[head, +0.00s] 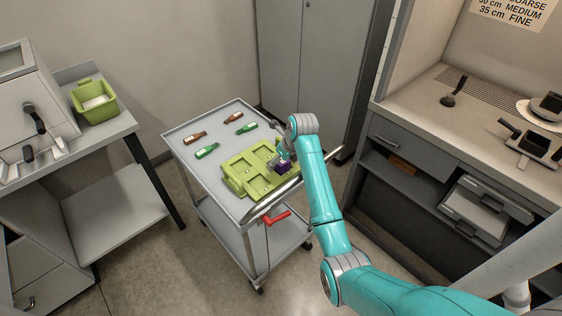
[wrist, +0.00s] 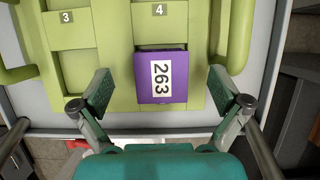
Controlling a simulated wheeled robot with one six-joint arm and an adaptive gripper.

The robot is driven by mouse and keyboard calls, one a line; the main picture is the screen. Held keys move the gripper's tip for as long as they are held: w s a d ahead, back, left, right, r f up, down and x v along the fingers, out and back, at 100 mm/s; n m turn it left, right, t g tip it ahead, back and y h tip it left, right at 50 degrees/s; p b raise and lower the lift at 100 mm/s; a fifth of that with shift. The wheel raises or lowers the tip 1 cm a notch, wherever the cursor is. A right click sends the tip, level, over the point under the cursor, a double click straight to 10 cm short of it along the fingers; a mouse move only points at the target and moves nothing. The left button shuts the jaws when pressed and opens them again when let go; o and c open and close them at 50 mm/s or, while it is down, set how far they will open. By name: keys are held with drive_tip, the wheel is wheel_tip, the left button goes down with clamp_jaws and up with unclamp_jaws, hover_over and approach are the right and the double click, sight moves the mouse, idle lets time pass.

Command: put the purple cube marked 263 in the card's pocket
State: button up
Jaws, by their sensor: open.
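The purple cube (wrist: 179,77), marked 263 on a white label, lies at the pocket below the number 4 on the green tray (wrist: 113,60). I cannot tell how deep it sits. The cube also shows in the head view (head: 283,167) at the tray's right end, partly hidden by my gripper. My gripper (wrist: 167,92) is open, with one finger on each side of the cube and a visible gap to both. The tray (head: 238,174) has several recesses; numbers 3 and 4 are readable. A wall sign (head: 513,12) is cut off at the top right.
A rail runs along the trolley's near right edge. A green bin (head: 76,99) stands on the left bench. The right counter holds dark tools and a plate.

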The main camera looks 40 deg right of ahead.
sight(285, 163)
drive_tip(key=shift+v, duration=2.15)
drive_tip(key=v, duration=0.7)
drive_tip(key=shift+r, duration=0.3)
drive_tip(key=shift+s, duration=0.1)
